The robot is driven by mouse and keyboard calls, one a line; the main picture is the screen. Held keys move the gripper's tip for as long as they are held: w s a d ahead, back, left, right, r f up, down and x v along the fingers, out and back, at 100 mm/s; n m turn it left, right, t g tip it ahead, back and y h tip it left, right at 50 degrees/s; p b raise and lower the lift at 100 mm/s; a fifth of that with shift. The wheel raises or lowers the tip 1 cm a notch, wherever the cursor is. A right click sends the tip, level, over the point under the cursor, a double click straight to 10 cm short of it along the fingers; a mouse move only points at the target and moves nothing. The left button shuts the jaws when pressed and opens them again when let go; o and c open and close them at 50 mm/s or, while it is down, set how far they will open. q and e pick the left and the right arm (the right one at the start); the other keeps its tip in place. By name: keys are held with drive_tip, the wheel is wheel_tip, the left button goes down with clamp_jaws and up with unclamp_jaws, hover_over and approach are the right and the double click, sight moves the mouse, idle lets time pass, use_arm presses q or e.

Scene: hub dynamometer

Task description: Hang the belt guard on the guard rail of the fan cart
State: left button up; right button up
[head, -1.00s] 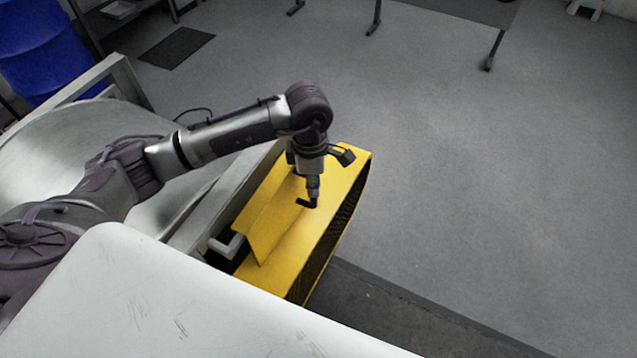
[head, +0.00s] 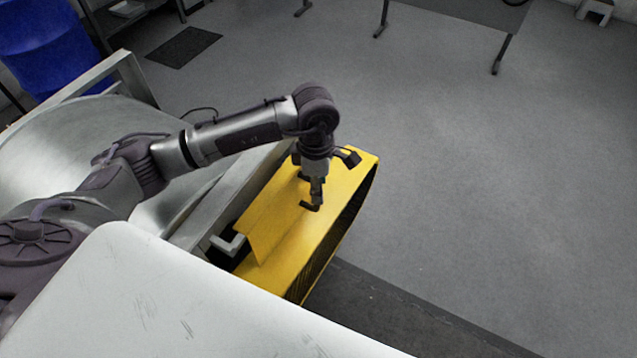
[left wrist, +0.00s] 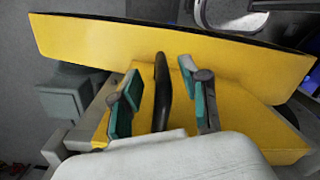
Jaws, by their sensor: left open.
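The yellow belt guard (head: 319,227) lies along the outer side of the fan cart's grey guard rail (head: 205,205) in the head view. Its flap slopes toward the rail; whether the rail bears its weight cannot be told. My left gripper (head: 312,203) points down at the guard's top. In the left wrist view, my left gripper (left wrist: 162,102) is open, its teal-padded fingers on either side of the guard's black handle (left wrist: 162,85), with gaps between pads and handle. The guard (left wrist: 225,62) fills much of that view. My right gripper is not in view.
A round metal housing (head: 75,140) stands left of the rail. A light grey bent bracket (head: 230,243) sticks out near the guard's near end. A white surface (head: 165,305) covers the foreground. Open floor (head: 480,190) lies to the right, with a dark mat (head: 375,305) below the guard.

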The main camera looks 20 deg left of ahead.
use_arm(q)
drive_tip(key=shift+f, duration=0.1)
drive_tip(key=r, duration=1.2)
drive_tip(key=shift+w+a+r, duration=0.1)
drive_tip(key=shift+w+a, duration=0.05)
drive_tip(key=shift+a, duration=0.1)
drive_tip(key=shift+d, duration=0.1)
